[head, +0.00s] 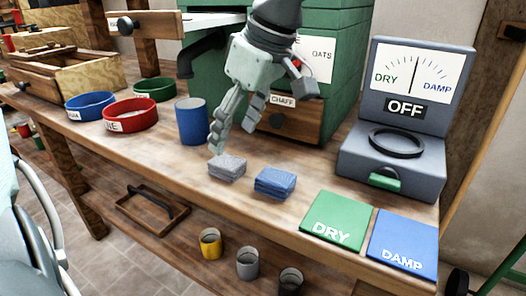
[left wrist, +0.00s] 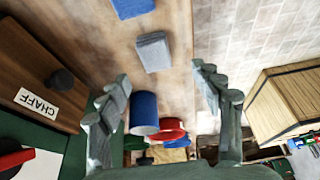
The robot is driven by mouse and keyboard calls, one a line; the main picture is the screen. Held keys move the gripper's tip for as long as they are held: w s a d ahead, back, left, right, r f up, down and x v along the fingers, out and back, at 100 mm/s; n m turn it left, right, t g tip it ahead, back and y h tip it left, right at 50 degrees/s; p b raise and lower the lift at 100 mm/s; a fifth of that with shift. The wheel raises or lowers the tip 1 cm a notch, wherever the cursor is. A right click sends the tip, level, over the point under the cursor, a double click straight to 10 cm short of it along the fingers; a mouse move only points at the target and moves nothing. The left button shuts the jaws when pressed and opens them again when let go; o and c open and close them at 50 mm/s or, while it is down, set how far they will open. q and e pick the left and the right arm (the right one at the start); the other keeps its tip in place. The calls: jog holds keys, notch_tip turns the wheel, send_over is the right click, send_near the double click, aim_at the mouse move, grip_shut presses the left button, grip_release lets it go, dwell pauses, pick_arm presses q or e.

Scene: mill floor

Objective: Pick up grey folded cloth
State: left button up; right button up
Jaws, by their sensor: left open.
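The grey folded cloth (head: 227,167) lies on the wooden bench in the head view, near its front edge. It also shows in the left wrist view (left wrist: 153,52), ahead of the fingertips and between their lines. A blue folded cloth (head: 275,182) lies just to its right, with a small gap. My left gripper (head: 232,140) is above and slightly behind the grey cloth, fingers pointing down, open and empty. Its fingers also show spread in the left wrist view (left wrist: 158,78). It appears clear of the cloth. My right gripper is not in view.
A blue cup (head: 192,121) stands left of my gripper, with red (head: 131,115) and blue (head: 90,106) bowls beyond. The chaff drawer (head: 283,112) is close behind. Green DRY (head: 338,220) and blue DAMP (head: 402,245) mats and a grey meter (head: 397,160) are on the right.

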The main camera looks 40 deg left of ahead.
aim_at(227, 160)
pick_arm(q)
jog(key=x, duration=0.7)
jog(key=shift+w+a+f, duration=0.1)
jog(key=shift+w+f, duration=0.2)
jog(key=shift+f, duration=0.1)
jog(key=shift+c, duration=0.3)
jog(key=c, duration=1.2)
